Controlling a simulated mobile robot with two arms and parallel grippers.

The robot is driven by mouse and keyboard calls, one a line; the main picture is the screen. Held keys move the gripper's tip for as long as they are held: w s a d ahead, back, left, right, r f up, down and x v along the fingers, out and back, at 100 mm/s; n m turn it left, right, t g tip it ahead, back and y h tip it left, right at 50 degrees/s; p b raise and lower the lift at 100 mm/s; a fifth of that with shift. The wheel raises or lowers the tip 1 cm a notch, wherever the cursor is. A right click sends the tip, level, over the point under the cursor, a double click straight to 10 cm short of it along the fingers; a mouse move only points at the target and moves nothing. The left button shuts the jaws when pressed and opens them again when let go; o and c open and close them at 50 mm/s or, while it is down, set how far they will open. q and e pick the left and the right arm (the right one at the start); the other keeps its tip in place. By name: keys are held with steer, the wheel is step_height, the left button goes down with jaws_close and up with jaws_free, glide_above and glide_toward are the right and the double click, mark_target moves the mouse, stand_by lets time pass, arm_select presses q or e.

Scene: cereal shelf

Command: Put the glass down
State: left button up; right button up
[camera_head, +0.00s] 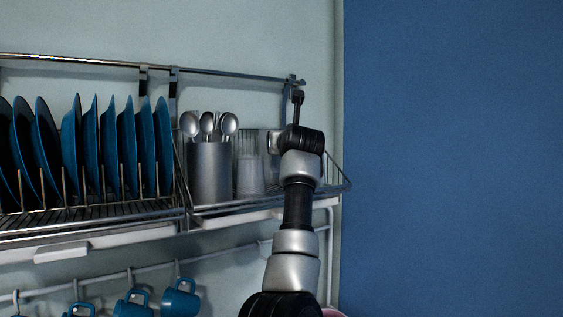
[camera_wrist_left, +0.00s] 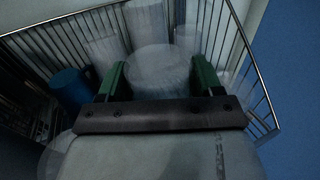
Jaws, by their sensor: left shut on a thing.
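A clear glass (camera_wrist_left: 158,78) sits between the two green fingers of my left gripper (camera_wrist_left: 159,66) in the left wrist view. The gripper is shut on it. In the head view my left arm reaches up to the right end of the wire rack, and its wrist hides the fingers. A clear glass (camera_head: 250,175) shows on the rack to the left of my wrist; I cannot tell if it is the held one. Whether the held glass touches the rack floor is hidden. My right gripper is in neither view.
More clear glasses (camera_wrist_left: 104,50) stand close beyond the held one, inside the rack's wire rail (camera_wrist_left: 262,82). A metal holder with spoons (camera_head: 209,172) stands to the left. Blue plates (camera_head: 84,150) fill the rack farther left. Blue mugs (camera_head: 181,298) hang below.

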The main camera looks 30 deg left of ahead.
arm_select(q)
steer(key=f, duration=0.1)
steer(key=a+f, duration=0.1)
steer(key=shift+w+a+f, duration=0.15)
steer(key=shift+w+f, duration=0.15)
steer(key=shift+w, duration=0.05)
steer(key=shift+f+p, duration=0.45)
steer(key=shift+f, duration=0.5)
steer(key=shift+s+f, duration=0.1)
steer(key=shift+d, duration=0.2)
steer(key=o, duration=0.6)
steer(key=shift+f, duration=0.2)
steer(key=shift+o, duration=1)
steer(key=shift+r, duration=0.1)
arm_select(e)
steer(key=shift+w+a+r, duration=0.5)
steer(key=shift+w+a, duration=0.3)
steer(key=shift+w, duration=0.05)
arm_select(q)
steer(key=shift+r, duration=0.1)
